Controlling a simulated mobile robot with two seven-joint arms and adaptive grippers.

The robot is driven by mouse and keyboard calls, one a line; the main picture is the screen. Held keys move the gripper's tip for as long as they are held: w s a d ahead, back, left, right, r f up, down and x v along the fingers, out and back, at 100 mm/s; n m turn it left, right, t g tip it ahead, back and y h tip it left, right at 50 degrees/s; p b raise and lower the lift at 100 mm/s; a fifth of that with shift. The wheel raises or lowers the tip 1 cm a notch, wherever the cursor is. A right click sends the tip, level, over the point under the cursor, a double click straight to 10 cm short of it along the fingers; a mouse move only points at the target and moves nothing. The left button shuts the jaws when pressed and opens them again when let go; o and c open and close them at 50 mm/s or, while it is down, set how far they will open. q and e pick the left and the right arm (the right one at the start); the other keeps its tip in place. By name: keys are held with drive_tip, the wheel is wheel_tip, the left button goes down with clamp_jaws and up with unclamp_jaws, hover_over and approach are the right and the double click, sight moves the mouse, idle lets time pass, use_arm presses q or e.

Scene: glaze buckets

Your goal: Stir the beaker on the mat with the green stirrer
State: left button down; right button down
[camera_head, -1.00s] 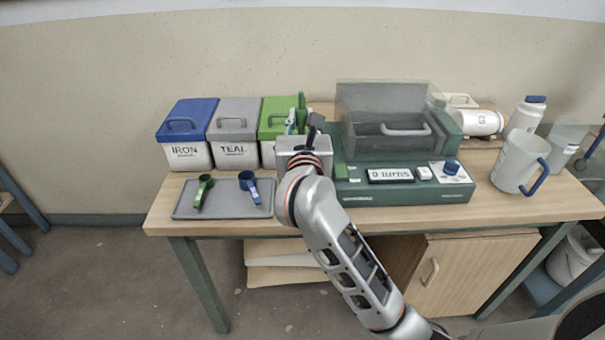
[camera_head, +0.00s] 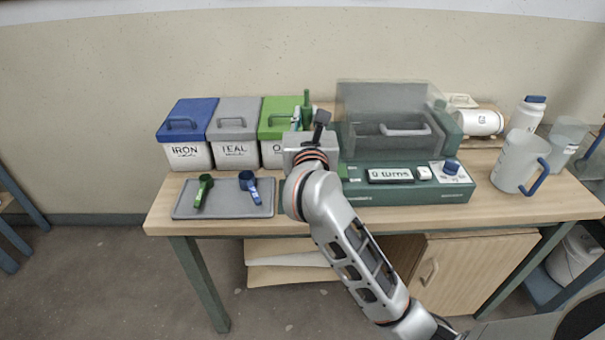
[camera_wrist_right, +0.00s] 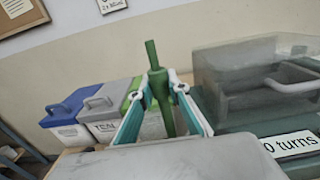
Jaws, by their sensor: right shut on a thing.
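The green stirrer (camera_head: 307,98) stands roughly upright in my right gripper (camera_head: 305,119), in front of the green-lidded bucket. In the right wrist view the stirrer (camera_wrist_right: 153,57) rises between the teal fingers of the gripper (camera_wrist_right: 161,93), which are shut on it. Its lower end is hidden by the gripper body. I cannot make out a beaker on a mat; the spot behind my right gripper and wrist is covered. My left gripper is not in view.
Blue (camera_head: 187,119), grey (camera_head: 234,118) and green-lidded (camera_head: 275,116) buckets line the back left. A grey tray (camera_head: 222,211) holds a green and a blue scoop. A green machine (camera_head: 405,193) reading "0 turns" stands right of my gripper. A blue-handled jug (camera_head: 516,160) stands further right.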

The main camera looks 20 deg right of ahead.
drive_tip(key=shift+s+a, duration=0.1)
drive_tip(key=shift+a, duration=0.05)
drive_tip(key=shift+s+a, duration=0.2)
drive_tip(key=shift+a, duration=0.25)
idle(0.6)
